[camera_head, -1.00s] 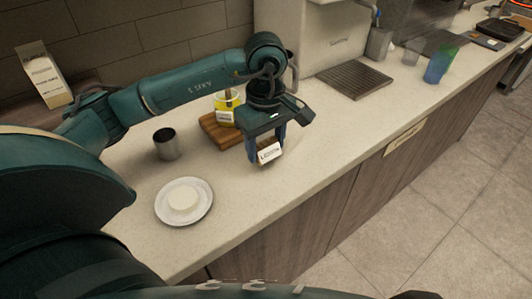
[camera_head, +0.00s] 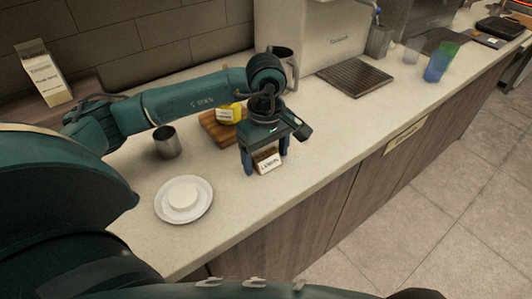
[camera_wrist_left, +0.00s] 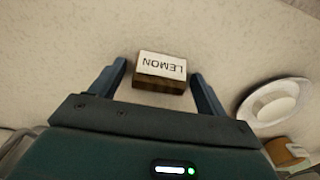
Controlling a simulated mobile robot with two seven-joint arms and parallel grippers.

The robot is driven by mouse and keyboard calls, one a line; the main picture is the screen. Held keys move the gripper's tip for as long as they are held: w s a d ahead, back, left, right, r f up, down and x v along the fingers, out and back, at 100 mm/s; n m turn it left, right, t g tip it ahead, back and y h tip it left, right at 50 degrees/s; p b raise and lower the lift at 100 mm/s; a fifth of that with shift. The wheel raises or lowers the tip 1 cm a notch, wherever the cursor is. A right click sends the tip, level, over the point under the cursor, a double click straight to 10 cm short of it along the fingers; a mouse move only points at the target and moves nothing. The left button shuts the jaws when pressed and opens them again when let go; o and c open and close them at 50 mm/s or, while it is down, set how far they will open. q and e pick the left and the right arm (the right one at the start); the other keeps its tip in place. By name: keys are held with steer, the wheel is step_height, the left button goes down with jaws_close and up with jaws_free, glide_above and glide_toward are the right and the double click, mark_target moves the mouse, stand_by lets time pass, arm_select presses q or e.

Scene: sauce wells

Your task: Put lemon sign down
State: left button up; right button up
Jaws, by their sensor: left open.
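The lemon sign (camera_head: 268,163) is a small block with a white face and dark wooden edge. It stands on the counter near its front edge; in the left wrist view the sign (camera_wrist_left: 161,69) reads LEMON upside down. My left gripper (camera_head: 267,160) is open, with one finger on each side of the sign. The wrist view shows a gap between the sign and each finger of the left gripper (camera_wrist_left: 160,75). My right gripper is not in view.
A white plate (camera_head: 163,207) with a round white item and a metal cup (camera_head: 167,143) stand to the left. Behind my wrist is a wooden board (camera_head: 212,128) with a yellow item (camera_head: 229,113). The counter (camera_head: 330,135) is clear to the right, up to a dark grate (camera_head: 354,77).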

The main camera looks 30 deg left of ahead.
mark_target(266, 155)
arm_select(q)
step_height(266, 155, up, 12)
steer(key=shift+r, duration=0.2)
stand_by(0.4)
stand_by(0.5)
